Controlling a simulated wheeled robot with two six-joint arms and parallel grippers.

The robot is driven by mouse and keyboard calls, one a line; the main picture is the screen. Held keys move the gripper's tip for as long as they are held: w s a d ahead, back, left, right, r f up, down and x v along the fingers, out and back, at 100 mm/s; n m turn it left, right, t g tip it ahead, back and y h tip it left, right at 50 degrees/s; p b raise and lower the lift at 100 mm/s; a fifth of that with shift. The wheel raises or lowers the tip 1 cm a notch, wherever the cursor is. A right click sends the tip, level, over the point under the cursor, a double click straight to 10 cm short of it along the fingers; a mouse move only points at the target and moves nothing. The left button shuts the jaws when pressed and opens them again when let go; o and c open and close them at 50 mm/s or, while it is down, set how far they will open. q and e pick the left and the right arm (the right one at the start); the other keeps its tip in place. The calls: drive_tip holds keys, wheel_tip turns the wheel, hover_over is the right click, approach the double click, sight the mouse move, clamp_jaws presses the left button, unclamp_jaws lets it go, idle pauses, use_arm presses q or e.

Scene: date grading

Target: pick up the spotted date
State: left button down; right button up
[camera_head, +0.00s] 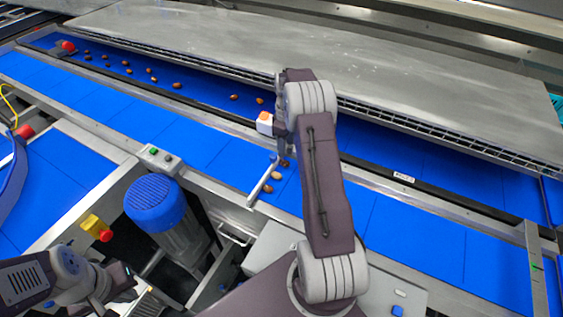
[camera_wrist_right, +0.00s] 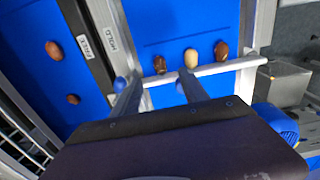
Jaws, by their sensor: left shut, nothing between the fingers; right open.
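Three dates lie in a row on the near blue belt beside a pale bar: a brown date (camera_wrist_right: 159,64), a tan date (camera_wrist_right: 191,58) and a dark brown date (camera_wrist_right: 221,50). I cannot clearly tell which is spotted; the two brown ones show lighter patches. In the head view the row shows as a dark date (camera_head: 284,163), a tan date (camera_head: 277,175) and a brown date (camera_head: 267,189). My right gripper (camera_wrist_right: 150,87) is open and empty, over the belt by the row's end with the brown date. My left gripper (camera_head: 128,284) is shut and empty, low at the left.
The pale bar (camera_head: 261,181) crosses the near belt (camera_head: 215,148). A metal divider with labels (camera_wrist_right: 97,45) separates the belts. More dates lie on the far belt (camera_head: 215,95), including a reddish one (camera_wrist_right: 54,50). A blue motor (camera_head: 155,200) stands in front of the near belt.

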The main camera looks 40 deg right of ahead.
sight(286, 161)
drive_tip(key=f, duration=0.2)
drive_tip(key=w+f, duration=0.1)
drive_tip(key=f, duration=0.1)
drive_tip(key=shift+d+p, duration=0.25)
drive_tip(key=shift+p, duration=0.05)
drive_tip(key=shift+s+a+f+p, duration=0.15)
drive_tip(key=shift+s+f+p, duration=0.25)
drive_tip(key=shift+f, duration=0.2)
drive_tip(key=shift+s+a+f+p, duration=0.15)
drive_tip(key=shift+s+f+p, duration=0.15)
drive_tip(key=shift+f+p, duration=0.2)
drive_tip(key=shift+w+f, duration=0.2)
drive_tip(key=shift+f, duration=1)
drive_tip(key=shift+w+d+f, duration=0.15)
drive_tip(key=shift+f, duration=0.05)
use_arm(q)
drive_tip(key=shift+w+d+r, duration=0.1)
drive_tip(key=shift+w+r, duration=0.1)
drive_tip(key=shift+r, duration=0.4)
drive_tip(key=shift+w+d+r, duration=0.1)
drive_tip(key=shift+w+r, duration=0.1)
drive_tip(key=shift+r, duration=0.4)
use_arm(e)
drive_tip(key=shift+r, duration=0.1)
drive_tip(key=c, duration=0.9)
